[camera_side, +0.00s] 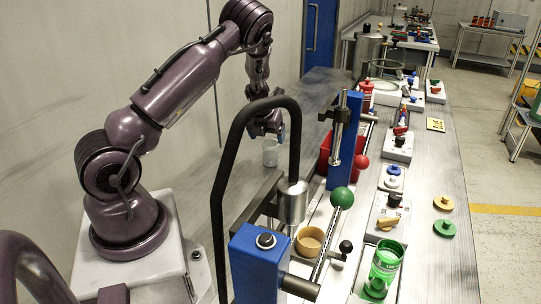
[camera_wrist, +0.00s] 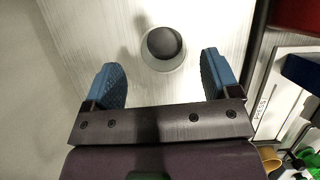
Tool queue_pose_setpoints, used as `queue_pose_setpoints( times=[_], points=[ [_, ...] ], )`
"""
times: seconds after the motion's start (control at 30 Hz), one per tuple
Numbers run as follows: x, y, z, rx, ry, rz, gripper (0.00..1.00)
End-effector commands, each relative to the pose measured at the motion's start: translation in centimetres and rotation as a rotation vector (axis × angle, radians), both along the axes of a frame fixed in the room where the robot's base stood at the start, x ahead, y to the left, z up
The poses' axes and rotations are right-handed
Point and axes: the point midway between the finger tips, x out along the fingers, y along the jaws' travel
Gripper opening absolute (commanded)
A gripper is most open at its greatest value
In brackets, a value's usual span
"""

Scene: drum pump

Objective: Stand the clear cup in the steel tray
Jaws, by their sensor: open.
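The clear cup (camera_side: 271,152) stands upright on the grey bench, a pale, see-through beaker just below my gripper (camera_side: 267,130). In the wrist view the cup (camera_wrist: 161,64) shows from above as a round mouth with a dark inside, just beyond and between the fingertips. My gripper (camera_wrist: 160,62) is open, with its two blue fingers spread wide and nothing held between them. I cannot make out the steel tray for certain in either view.
A black bent pipe (camera_side: 217,185) and a blue pump block (camera_side: 257,262) stand in front of the cup in the side view. A blue post (camera_side: 343,150) and red box (camera_side: 326,150) are to its right. A green cup (camera_side: 384,262) stands at front right. Bench around the cup looks clear.

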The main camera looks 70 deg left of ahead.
Motion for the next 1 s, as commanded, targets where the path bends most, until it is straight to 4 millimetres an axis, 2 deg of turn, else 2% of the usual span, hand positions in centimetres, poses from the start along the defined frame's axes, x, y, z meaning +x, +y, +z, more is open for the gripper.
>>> queue_pose_setpoints(
  times=[0.27, 0.5, 0.8, 0.83, 1.0],
  points=[
    [0.7, 0.6, -2.2, -0.002, 0.001, 0.0, 0.82],
    [1.8, 1.4, -5.4, -0.001, 0.002, -0.001, 0.82],
    [2.0, 1.6, -6.0, -0.001, -0.001, 0.0, 0.82],
    [2.0, 1.6, -6.0, -0.001, -0.001, 0.0, 0.8],
    [2.0, 1.6, -5.9, -0.001, -0.001, 0.0, 0.41]
  ],
)
